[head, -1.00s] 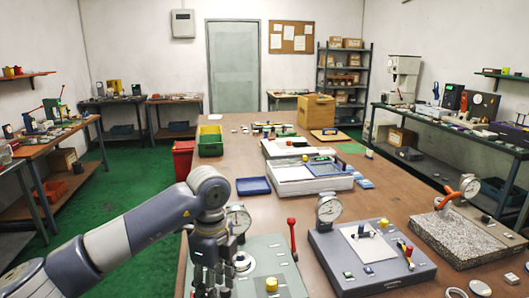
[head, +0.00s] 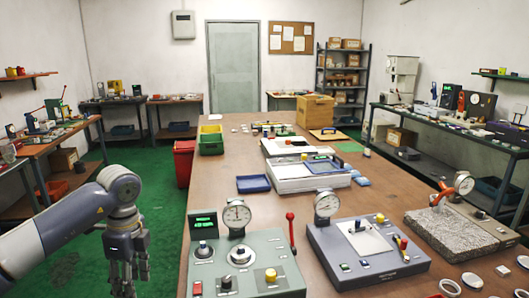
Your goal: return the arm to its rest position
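My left gripper (head: 127,268) hangs fingers down at the lower left, beyond the bench's left edge and over the green floor. It is clear of the gauge stations, and nothing shows in it. The finger gap is too small to judge. My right gripper is not in view. Several pale bearing rings (head: 472,281) lie on the brown bench (head: 225,163) at the lower right.
A green-grey dial-gauge station (head: 208,268) stands nearest my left arm, with a blue-grey one (head: 393,266) beside it. A granite block with a gauge (head: 452,225) is farther right. A blue tray (head: 253,184) and red bin (head: 184,163) lie behind.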

